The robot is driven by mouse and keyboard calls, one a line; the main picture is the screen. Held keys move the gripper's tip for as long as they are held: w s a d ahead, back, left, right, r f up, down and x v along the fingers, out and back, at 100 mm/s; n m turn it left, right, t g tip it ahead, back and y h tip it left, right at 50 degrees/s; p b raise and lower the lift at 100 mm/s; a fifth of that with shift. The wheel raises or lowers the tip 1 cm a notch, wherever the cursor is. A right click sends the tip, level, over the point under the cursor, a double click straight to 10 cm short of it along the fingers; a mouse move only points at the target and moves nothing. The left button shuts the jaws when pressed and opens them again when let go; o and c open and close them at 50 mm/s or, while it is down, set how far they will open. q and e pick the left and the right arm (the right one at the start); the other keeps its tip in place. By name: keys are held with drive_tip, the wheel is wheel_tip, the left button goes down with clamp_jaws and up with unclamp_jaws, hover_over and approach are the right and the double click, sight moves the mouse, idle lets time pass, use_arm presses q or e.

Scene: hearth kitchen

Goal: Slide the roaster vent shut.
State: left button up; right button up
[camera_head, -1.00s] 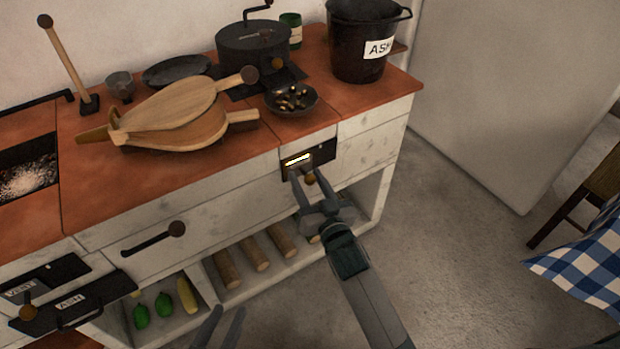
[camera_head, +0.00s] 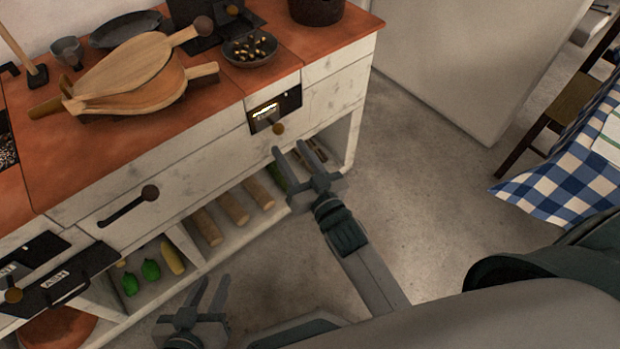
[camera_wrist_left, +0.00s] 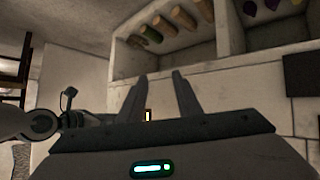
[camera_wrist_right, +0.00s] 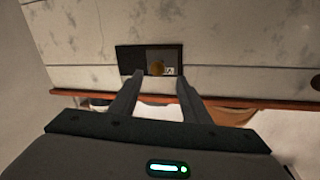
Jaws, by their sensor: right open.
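The roaster vent is a dark plate (camera_head: 291,102) on the white cabinet front below the roaster. A brass knob (camera_head: 278,128) sits near its lower middle. A bright glowing slot (camera_head: 265,112) shows in its left part. In the right wrist view the plate (camera_wrist_right: 131,58) and knob (camera_wrist_right: 157,68) lie ahead, beyond the fingertips. My right gripper (camera_head: 290,149) is open and empty, in front of and below the vent, apart from the knob. My left gripper (camera_head: 208,284) is open and empty, low in front of the cabinet; its fingers (camera_wrist_left: 159,76) show in the left wrist view.
Bellows (camera_head: 125,75) and a bowl of beans (camera_head: 250,48) stand on the red counter. Logs (camera_head: 233,208) and vegetables (camera_head: 151,270) lie on the open shelf below. At lower left is an ash drawer (camera_head: 65,280). A checked cloth (camera_head: 560,170) hangs at right; open floor lies between.

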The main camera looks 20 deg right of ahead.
use_arm(q)
drive_tip(key=shift+s+a+f+g, duration=0.4)
drive_tip(key=shift+s+f+g, duration=0.3)
drive_tip(key=shift+s, duration=0.05)
use_arm(e)
drive_tip(key=s+d, duration=0.1)
drive_tip(key=s, duration=0.7)
drive_tip(key=shift+s+d, duration=0.15)
drive_tip(key=shift+s, duration=0.25)
